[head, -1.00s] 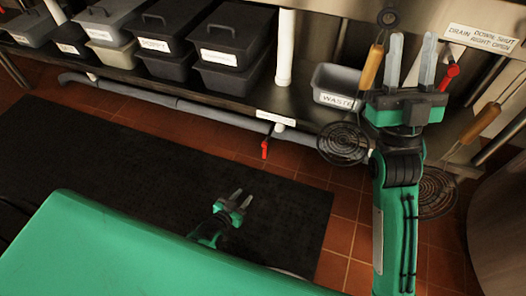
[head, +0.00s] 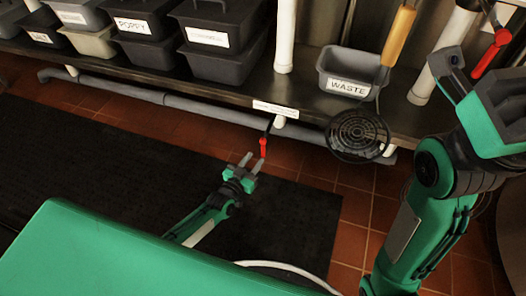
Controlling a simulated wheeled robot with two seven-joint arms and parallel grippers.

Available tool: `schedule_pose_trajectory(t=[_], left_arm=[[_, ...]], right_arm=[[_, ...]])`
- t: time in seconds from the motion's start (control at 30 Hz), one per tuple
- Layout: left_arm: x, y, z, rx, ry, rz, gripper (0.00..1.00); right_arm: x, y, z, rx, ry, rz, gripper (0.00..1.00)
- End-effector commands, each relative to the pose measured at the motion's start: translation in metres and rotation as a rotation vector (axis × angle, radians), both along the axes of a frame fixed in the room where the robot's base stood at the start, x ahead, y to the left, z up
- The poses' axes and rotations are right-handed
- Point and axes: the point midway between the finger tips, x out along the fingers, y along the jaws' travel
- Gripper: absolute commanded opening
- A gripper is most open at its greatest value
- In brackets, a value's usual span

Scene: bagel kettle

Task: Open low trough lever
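The low red lever (head: 263,147) hangs from a short pipe fitting under the front edge of the steel shelf, below a small white label (head: 275,109) too small to read. My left gripper (head: 251,161) is low over the dark mat, its two grey fingers apart and pointing up at the lever. The right finger's tip is close to the lever's lower end; I cannot tell whether they touch. Nothing shows held between the fingers. My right gripper (head: 462,72) is at the right edge, large and partly cut off, so its opening is unclear.
A second red lever (head: 491,54) is on a white pipe at upper right. The mat (head: 90,165) is clear.

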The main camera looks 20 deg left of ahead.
Motion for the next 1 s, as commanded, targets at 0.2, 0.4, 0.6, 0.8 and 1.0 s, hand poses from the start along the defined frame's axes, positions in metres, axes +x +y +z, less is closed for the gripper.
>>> schedule_pose_trajectory(t=[0.2, 0.4, 0.6, 0.8, 1.0], left_arm=[[0.043, -0.010, -0.004, -0.001, -0.002, 0.000, 0.34], [0.064, -0.015, -0.003, -0.001, 0.001, 0.001, 0.34], [0.070, -0.017, -0.001, -0.001, 0.002, 0.000, 0.34], [0.070, -0.016, 0.000, -0.001, 0.002, 0.000, 0.32], [0.069, -0.016, -0.001, 0.000, 0.002, 0.000, 0.00]], right_arm=[[-0.008, -0.005, 0.001, 0.028, -0.030, 0.016, 0.36], [-0.010, -0.005, 0.000, 0.034, -0.035, 0.020, 0.36], [-0.011, -0.006, 0.000, 0.038, -0.036, 0.021, 0.36], [-0.011, -0.006, 0.001, 0.038, -0.036, 0.021, 0.36], [-0.011, -0.006, 0.001, 0.038, -0.036, 0.021, 0.36]])
